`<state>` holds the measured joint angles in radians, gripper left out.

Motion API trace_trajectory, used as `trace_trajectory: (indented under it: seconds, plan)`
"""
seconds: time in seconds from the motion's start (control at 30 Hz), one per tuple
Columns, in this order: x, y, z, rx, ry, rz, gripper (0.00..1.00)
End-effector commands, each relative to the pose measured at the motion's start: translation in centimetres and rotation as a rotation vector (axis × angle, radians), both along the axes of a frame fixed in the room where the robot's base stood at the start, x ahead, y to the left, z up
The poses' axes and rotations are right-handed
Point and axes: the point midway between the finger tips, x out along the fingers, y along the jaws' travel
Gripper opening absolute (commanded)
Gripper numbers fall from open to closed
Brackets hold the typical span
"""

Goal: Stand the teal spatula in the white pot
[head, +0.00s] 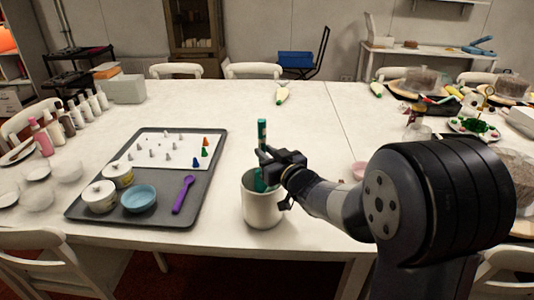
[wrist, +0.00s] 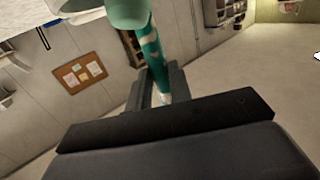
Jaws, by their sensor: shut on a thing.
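The teal spatula (head: 262,132) is close to upright, its handle end above my gripper (head: 270,160). My gripper is shut on its shaft. The white pot (head: 263,208) stands on the table directly below, and teal shows at its mouth under the fingers. The spatula's lower end appears to be inside the rim; whether it touches the bottom is hidden. In the wrist view the teal spatula (wrist: 149,52) runs up from between the fingers (wrist: 156,95), with its wider head at the top edge, near a pale rim that is cut off.
A grey tray (head: 100,214) left of the pot holds a purple spoon (head: 183,194), a blue bowl (head: 139,198), lidded jars and small piping tips. Bottles stand at the far left. Cakes and decorations crowd the right. The table behind the pot is mostly clear.

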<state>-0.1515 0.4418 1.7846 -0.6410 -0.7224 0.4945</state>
Motion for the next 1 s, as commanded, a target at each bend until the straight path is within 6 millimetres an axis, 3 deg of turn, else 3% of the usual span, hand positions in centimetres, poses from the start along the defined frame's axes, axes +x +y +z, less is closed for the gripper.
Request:
trace_trajectory:
  seconds: [0.33, 0.37, 0.63, 1.0]
  plan:
    - [0.0, 0.0, -0.11, 0.0, 0.0, 0.0, 0.0]
    - [0.0, 0.0, -0.11, 0.0, 0.0, 0.0, 0.22]
    - [0.0, 0.0, -0.12, 0.0, 0.0, 0.0, 0.44]
    - [-0.71, -0.49, -0.04, 0.0, -0.001, -0.001, 0.45]
